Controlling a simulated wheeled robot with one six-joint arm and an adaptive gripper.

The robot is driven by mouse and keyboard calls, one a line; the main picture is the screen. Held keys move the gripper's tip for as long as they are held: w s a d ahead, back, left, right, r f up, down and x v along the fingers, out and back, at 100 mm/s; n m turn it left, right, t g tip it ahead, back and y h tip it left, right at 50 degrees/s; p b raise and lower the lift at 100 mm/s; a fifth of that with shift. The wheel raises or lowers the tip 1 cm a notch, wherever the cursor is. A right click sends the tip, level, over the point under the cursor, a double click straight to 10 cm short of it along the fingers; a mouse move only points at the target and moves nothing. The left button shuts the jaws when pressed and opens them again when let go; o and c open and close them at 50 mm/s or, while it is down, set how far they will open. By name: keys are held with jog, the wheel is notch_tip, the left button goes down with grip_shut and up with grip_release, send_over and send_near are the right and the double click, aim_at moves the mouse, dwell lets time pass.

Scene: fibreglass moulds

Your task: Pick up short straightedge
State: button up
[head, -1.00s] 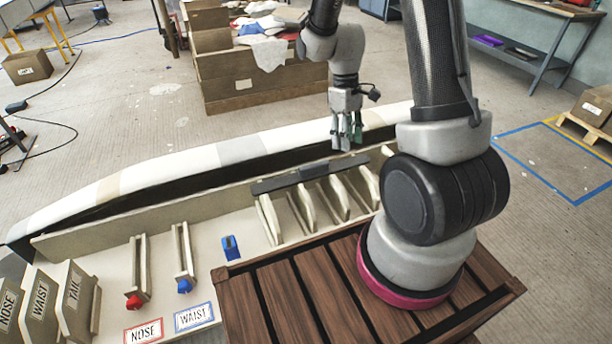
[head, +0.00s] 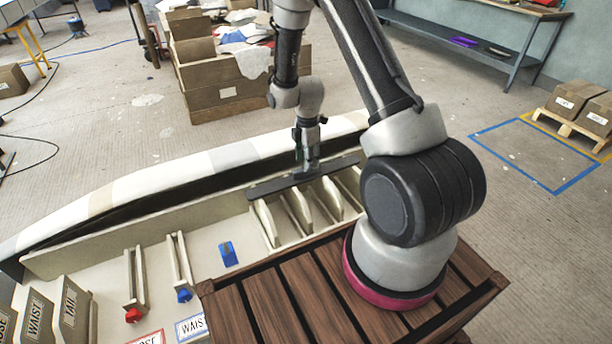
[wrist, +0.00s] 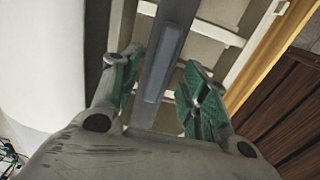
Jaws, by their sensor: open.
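The short straightedge, a dark grey bar (head: 270,187), lies across the tops of the pale upright slats of the rack. In the wrist view the bar (wrist: 181,17) runs lengthwise between my fingers, with a raised lighter grip block (wrist: 166,62) on it. My gripper (head: 307,166) points down over the middle of the bar. Its green-padded fingers (wrist: 162,97) are apart, one on each side of the bar, with gaps showing. The fingertips hide part of the bar in the head view, and I cannot tell whether they reach below its top.
A long pale mould (head: 190,165) runs behind the rack. A slatted wooden platform (head: 270,300) is at the front, beside my arm's base. Holders with red and blue ends (head: 134,290) and a blue block (head: 228,253) sit to the left.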

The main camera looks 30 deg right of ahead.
aim_at(298, 177)
jog(key=f, duration=0.4)
jog(key=shift+s+a+f, duration=0.1)
jog(key=shift+a+f, duration=0.1)
jog(key=shift+a, duration=0.05)
grip_shut()
